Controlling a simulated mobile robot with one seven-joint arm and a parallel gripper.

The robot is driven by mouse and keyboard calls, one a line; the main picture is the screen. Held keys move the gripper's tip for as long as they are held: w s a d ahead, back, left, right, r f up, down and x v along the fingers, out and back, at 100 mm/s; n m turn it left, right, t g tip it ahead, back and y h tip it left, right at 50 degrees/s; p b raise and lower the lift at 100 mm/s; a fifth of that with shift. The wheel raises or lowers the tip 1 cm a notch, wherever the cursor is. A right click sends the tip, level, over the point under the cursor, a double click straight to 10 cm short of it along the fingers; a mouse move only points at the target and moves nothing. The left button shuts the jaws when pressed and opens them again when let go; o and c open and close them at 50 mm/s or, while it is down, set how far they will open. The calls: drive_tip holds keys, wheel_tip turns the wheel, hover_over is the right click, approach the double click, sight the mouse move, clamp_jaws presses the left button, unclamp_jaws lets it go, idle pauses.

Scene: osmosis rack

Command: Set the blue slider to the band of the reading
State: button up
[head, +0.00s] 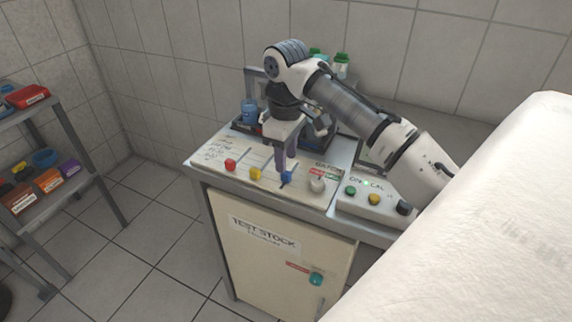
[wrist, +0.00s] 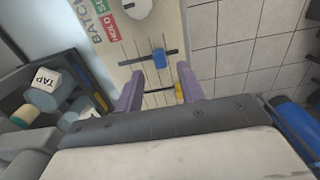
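The blue slider (head: 286,177) is a small knob on the cream panel (head: 305,193) of the bench. In the wrist view the blue knob (wrist: 160,59) sits toward the right part of its dark slot, the side nearer the panel's front edge. My gripper (head: 286,164) points down over the panel with purple fingers apart. In the wrist view my gripper (wrist: 158,74) is open, with the blue knob just beyond the fingertips, between their lines. I cannot tell contact; nothing is seen held. Handwriting (head: 213,151) at the panel's left is too small to read.
A red knob (head: 230,165) and a yellow knob (head: 255,173) stand left of the blue one. A pale knob (head: 317,184) by the BATCH labels and a control box (head: 376,207) with buttons are to the right. A dark tray with bottles (wrist: 45,95) lies behind the panel.

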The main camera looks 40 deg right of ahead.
wheel_tip(320, 180, up, 10)
idle(0.3)
drive_tip(key=shift+f, duration=0.1)
idle(0.3)
